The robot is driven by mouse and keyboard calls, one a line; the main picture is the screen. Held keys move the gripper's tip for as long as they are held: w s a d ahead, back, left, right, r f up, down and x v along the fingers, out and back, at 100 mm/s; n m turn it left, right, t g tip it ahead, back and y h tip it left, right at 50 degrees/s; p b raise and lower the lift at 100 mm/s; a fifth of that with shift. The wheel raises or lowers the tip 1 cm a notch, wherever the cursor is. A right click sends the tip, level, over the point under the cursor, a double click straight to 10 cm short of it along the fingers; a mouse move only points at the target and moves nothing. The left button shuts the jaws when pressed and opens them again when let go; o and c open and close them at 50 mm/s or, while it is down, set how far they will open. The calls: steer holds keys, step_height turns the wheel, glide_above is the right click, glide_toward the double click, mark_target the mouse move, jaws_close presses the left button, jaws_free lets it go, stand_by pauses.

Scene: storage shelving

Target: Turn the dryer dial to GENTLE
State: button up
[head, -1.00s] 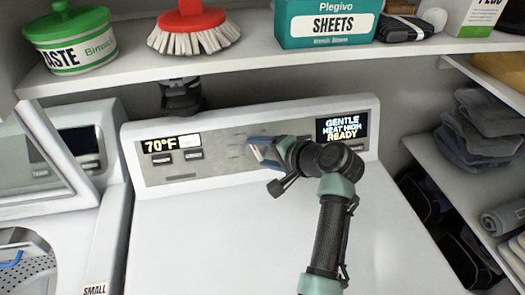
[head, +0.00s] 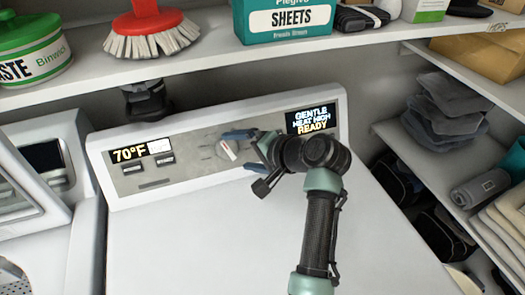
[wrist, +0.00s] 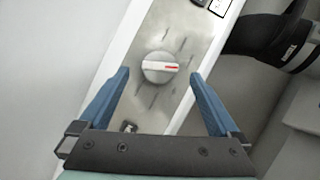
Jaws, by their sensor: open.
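The dryer dial (head: 229,150) is a round grey knob with a white grip bar and a red mark, on the dryer's control panel (head: 190,170). It also shows in the wrist view (wrist: 158,67), with tick marks around it. My gripper (head: 238,151) is open, its blue fingers spread to either side of the dial and apart from it. In the wrist view my gripper (wrist: 158,84) holds nothing, and the dial lies just beyond and between the fingertips. The right display (head: 312,119) reads GENTLE, HEAT HIGH, READY. The left display (head: 128,153) reads 70°F.
A shelf (head: 200,67) above the panel carries a green tub (head: 30,50), a red brush (head: 150,30) and a teal SHEETS box (head: 285,18). A washer (head: 40,150) stands at left. Shelves with folded cloths (head: 445,105) stand at right. The white dryer top (head: 200,240) is clear.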

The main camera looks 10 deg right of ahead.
steer(key=v, duration=0.9)
steer(key=shift+s+d+r+b, duration=0.2)
steer(key=shift+s+b, duration=0.05)
steer(key=shift+b, duration=0.05)
steer(key=shift+d, duration=0.1)
